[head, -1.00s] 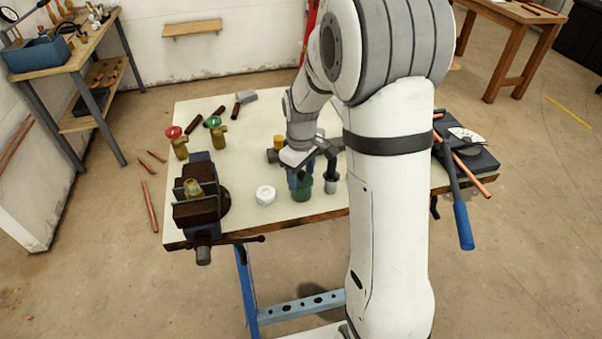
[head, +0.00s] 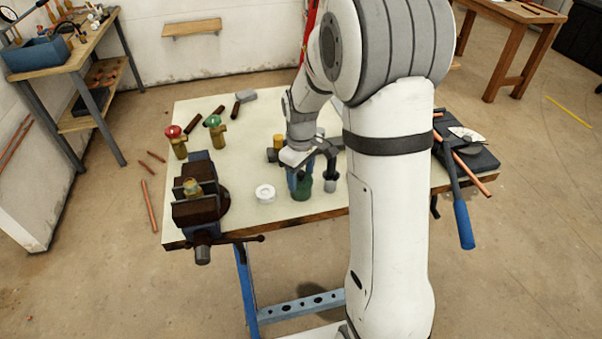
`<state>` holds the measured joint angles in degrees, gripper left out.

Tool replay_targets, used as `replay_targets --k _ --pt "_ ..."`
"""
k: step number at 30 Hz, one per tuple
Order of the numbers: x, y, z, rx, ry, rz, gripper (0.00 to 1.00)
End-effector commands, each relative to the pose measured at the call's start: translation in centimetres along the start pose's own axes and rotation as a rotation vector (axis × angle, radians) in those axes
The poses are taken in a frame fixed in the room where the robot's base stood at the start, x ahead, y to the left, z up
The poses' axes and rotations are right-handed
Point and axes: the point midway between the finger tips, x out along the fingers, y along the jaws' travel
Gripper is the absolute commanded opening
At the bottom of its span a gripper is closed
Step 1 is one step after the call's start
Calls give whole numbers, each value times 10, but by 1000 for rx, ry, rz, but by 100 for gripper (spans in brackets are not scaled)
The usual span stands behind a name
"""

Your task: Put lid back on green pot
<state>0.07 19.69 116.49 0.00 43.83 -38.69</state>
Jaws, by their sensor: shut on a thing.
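A vise (head: 200,195) is at the left edge. Red-topped (head: 176,140) and green-topped (head: 215,130) valves stand behind it. My arm covers the bench's right part.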

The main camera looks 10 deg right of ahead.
Motion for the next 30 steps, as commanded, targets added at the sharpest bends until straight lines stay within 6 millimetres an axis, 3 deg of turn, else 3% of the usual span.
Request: replay_targets --k 9,10,18,23,30 --pt "0 0 0 0 0 0 36" --pt "0 0 0 0 0 0 60" --pt "0 0 0 0 0 0 82" --pt "0 0 0 0 0 0 83" --pt "0 0 0 0 0 0 100"
